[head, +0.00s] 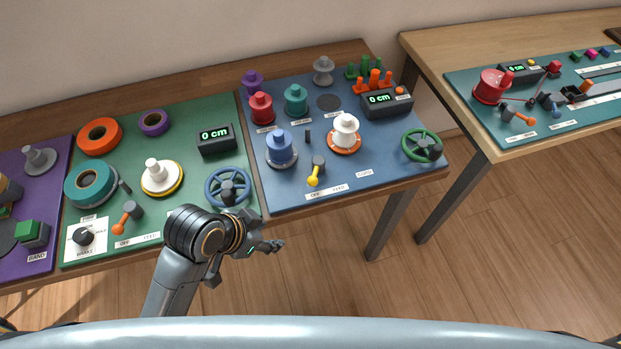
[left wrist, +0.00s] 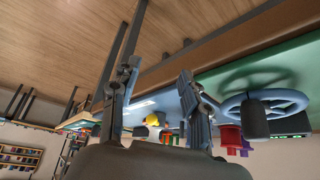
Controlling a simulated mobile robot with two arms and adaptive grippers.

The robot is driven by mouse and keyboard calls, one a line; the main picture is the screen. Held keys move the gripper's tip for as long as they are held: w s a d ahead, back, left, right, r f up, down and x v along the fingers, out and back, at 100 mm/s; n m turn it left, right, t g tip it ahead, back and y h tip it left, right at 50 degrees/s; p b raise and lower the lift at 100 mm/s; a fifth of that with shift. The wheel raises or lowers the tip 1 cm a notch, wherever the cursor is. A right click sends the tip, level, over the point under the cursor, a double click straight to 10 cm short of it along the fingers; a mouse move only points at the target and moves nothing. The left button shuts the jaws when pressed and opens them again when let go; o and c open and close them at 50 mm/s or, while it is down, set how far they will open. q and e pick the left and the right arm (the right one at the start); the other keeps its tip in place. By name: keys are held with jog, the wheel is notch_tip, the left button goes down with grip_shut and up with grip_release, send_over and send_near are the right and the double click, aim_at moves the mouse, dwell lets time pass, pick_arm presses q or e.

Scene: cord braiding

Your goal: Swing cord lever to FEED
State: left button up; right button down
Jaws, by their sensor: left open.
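A small lever with a yellow ball (head: 313,181) stands on the blue panel (head: 365,150), just above an OFF/FEED label (head: 327,191); its ball leans toward the OFF side. A similar lever with an orange ball (head: 118,229) stands on the green panel (head: 199,185) by another OFF/FEED label (head: 138,241). I cannot tell from the lettering which one is the cord lever. My left gripper (head: 275,246) is open and empty, in front of the table edge, below and left of the yellow lever. Its spread fingers show in the left wrist view (left wrist: 158,84). My right gripper is out of view.
A blue handwheel (head: 228,187) stands close behind my left wrist. A blue spool (head: 281,150), a white spool (head: 345,132) and a green handwheel (head: 421,145) surround the yellow lever. Another table (head: 435,45) stands at right. The floor between the tables is clear.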

pick_arm(q)
jog(key=w+d+r+m+h, duration=0.2)
jog(key=w+d+r+m, duration=0.3)
jog(key=d+m, duration=0.3)
jog(key=m+g+y, duration=0.4)
jog(key=m, duration=1.4)
send_near(311, 179)
jog(key=f, duration=0.3)
jog(key=d+f+p, duration=0.1)
jog(key=f, duration=0.5)
jog(key=shift+w+d, duration=0.15)
jog(key=shift+d, duration=0.1)
grip_shut()
